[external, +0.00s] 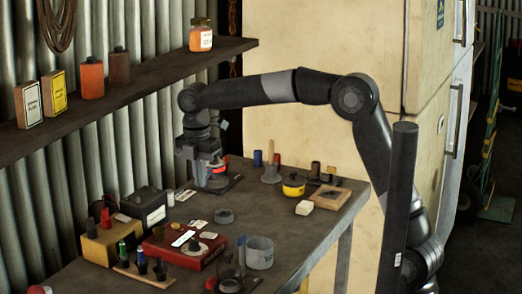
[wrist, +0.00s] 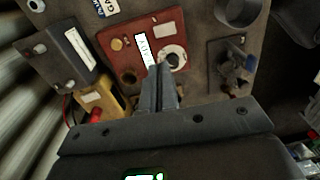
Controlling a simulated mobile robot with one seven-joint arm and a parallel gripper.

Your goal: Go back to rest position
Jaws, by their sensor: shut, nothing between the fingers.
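My gripper (external: 214,184) hangs from the arm over the far part of the workbench (external: 265,228), pointing down. In the wrist view my gripper (wrist: 158,72) has its two grey fingers together, with nothing between them. Behind it in the external view a small red and dark object (external: 217,182) is partly hidden, and I cannot tell whether they touch. In the wrist view the fingertips overlap the near edge of the red box (wrist: 112,42) in the picture.
The red box (external: 163,254), a black box (external: 143,203), a yellow box (external: 103,245) and a grey cup (external: 260,252) stand on the bench. A yellow round tin (external: 293,188) and a wooden tray (external: 338,198) are at right. A shelf (external: 150,88) with jars runs along the wall.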

